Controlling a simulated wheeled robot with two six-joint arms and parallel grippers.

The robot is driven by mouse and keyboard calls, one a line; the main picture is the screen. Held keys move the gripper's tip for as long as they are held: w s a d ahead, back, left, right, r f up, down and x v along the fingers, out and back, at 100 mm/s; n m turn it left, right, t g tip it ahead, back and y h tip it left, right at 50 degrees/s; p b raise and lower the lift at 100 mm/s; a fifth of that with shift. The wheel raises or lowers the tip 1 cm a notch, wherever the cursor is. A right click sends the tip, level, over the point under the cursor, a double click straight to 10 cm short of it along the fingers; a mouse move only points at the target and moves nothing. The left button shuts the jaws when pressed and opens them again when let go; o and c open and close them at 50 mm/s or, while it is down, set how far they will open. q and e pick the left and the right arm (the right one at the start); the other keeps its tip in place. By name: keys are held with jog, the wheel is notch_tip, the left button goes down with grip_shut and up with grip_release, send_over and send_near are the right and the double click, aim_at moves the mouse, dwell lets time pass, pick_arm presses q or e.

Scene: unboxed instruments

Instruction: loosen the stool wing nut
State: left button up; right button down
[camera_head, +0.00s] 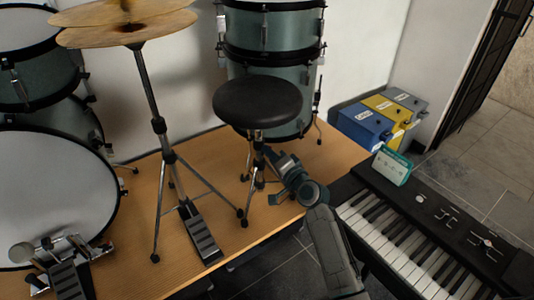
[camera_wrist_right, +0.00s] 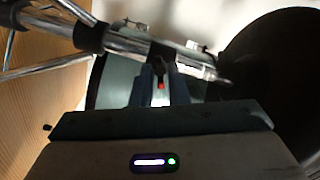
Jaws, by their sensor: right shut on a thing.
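The stool has a round black seat (camera_head: 257,102) and a chrome post with tripod legs, standing on the wooden platform. My right gripper (camera_head: 271,156) reaches in from the lower right to the stool's post, just under the seat. In the right wrist view its two fingers (camera_wrist_right: 161,80) are closed on a small dark piece with a red spot (camera_wrist_right: 161,87), beside the chrome tube (camera_wrist_right: 125,44). This piece appears to be the wing nut; its wings are mostly hidden by the fingers. My left gripper is not in view.
A cymbal stand (camera_head: 159,125) with a pedal (camera_head: 201,238) stands left of the stool. Teal drums (camera_head: 270,45) are close behind it. A keyboard (camera_head: 430,235) lies at the right, near my right arm. Blue, yellow and grey boxes (camera_head: 362,124) stand behind the platform's right end.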

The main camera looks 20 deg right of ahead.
jog(key=n+b, duration=0.4)
jog(key=shift+n, duration=0.4)
